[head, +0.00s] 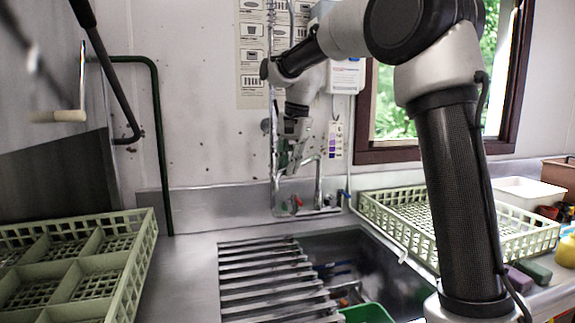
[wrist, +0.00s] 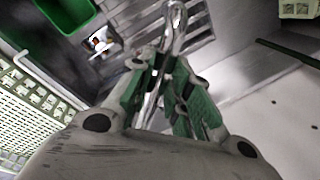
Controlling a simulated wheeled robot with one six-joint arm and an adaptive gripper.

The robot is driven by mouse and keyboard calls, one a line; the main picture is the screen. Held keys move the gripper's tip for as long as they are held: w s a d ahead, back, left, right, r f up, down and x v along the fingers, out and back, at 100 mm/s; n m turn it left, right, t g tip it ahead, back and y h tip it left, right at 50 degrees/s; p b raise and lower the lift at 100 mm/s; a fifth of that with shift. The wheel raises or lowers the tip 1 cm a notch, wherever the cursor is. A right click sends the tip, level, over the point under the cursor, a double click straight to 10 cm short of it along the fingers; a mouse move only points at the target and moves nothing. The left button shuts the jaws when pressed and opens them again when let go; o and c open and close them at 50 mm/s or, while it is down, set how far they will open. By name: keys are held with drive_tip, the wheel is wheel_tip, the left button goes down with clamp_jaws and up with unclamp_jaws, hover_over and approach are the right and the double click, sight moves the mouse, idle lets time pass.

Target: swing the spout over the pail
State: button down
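The chrome spout (wrist: 174,22) runs up between the green-padded fingers of my gripper (wrist: 164,66) in the wrist view. The fingers are drawn in close on both sides of it, and I take them as shut on it. In the head view my gripper (head: 287,160) points down at the tap in front of the back wall, and the spout (head: 318,186) is partly hidden there. The green pail (head: 368,313) sits in the sink at the bottom edge, mostly cut off. In the wrist view the pail (wrist: 62,14) is at the upper left, apart from the spout.
The sink (head: 345,246) has a slatted drainer (head: 262,283) on its left. Pale green racks stand at the left (head: 146,240) and right (head: 545,240). A tall thin riser pipe (head: 271,100) stands close to my gripper. Dark and coloured items lie in the sink.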

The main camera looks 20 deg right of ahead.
drive_tip(key=s+d+n, duration=0.3)
drive_tip(key=d+n, duration=0.1)
drive_tip(key=d, duration=0.4)
drive_tip(key=s+d+n+g, duration=0.1)
drive_tip(key=s+d+n, duration=0.2)
drive_tip(key=d, duration=0.6)
drive_tip(key=shift+s+n+g+y, duration=0.3)
drive_tip(key=shift+n, duration=0.8)
drive_tip(key=shift+d+r, duration=0.1)
drive_tip(key=shift+d, duration=0.05)
drive_tip(key=c, duration=1.3)
unclamp_jaws()
drive_tip(key=shift+d, duration=0.15)
